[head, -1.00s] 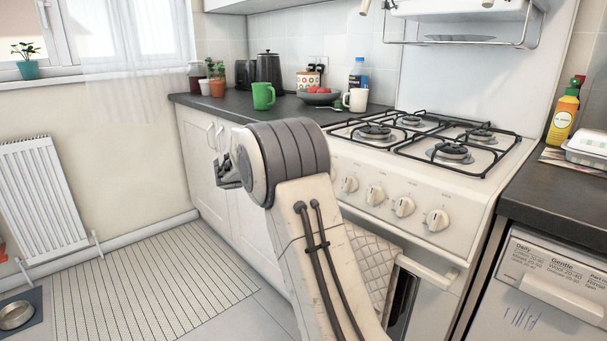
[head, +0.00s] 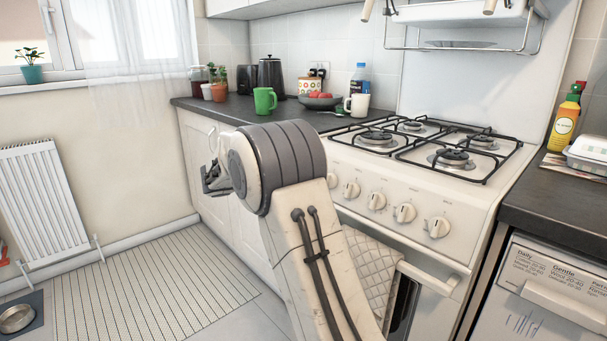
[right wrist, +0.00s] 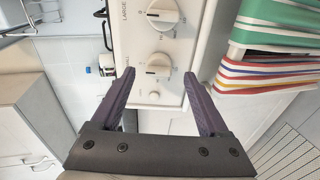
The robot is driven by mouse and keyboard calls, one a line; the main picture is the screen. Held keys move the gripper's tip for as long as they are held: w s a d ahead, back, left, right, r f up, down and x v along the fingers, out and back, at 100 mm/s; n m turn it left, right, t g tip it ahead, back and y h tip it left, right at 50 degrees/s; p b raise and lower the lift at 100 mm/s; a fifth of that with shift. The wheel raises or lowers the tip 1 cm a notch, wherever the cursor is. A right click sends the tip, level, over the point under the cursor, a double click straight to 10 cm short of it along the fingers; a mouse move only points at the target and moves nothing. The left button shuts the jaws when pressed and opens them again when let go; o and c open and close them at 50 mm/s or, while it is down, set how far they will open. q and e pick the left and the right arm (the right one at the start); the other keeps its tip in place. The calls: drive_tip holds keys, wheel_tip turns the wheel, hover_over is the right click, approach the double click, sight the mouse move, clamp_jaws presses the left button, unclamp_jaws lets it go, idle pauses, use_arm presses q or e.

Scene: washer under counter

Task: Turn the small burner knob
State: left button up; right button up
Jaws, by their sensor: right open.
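The small burner knob (right wrist: 158,64) is a round white knob with a raised grip, under a partly hidden label ending in "ALL" in the right wrist view. My right gripper (right wrist: 156,77) is open, with its two dark fingers on either side of the knob in that picture. The knob shows between and just beyond the fingertips; I cannot tell how far apart they are in depth. My left gripper is out of view.
Another knob (right wrist: 163,13) labelled "LARGE" is beside it, and a small white button (right wrist: 154,94) is on the other side. Striped towels (right wrist: 262,75) hang close to the right finger in the wrist view. A quilted cloth (head: 372,275) hangs at the oven front.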

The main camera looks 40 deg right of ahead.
drive_tip(key=v, duration=0.7)
drive_tip(key=shift+p, duration=0.45)
drive_tip(key=shift+a, duration=0.1)
drive_tip(key=s+a+f+n+y, duration=0.2)
drive_tip(key=s+a+f+y, duration=0.25)
drive_tip(key=s+a, duration=0.4)
drive_tip(key=s+a+f+n+y, duration=0.2)
drive_tip(key=s+a+f+y, duration=0.3)
drive_tip(key=a, duration=0.6)
drive_tip(key=s+a+f+n+g+y, duration=0.1)
drive_tip(key=s+a+f+y, duration=0.2)
drive_tip(key=s+a, duration=0.5)
drive_tip(key=s+a+f+n+g+y, duration=0.1)
drive_tip(key=s+a+f+y, duration=0.3)
drive_tip(key=s, duration=0.7)
wheel_tip(320, 180, up, 32)
drive_tip(key=s+a+p, duration=0.1)
drive_tip(key=p, duration=2.9)
drive_tip(key=shift+s+a+h+p, duration=0.2)
drive_tip(key=shift+s+h+p, duration=0.1)
drive_tip(key=shift+h+p, duration=0.1)
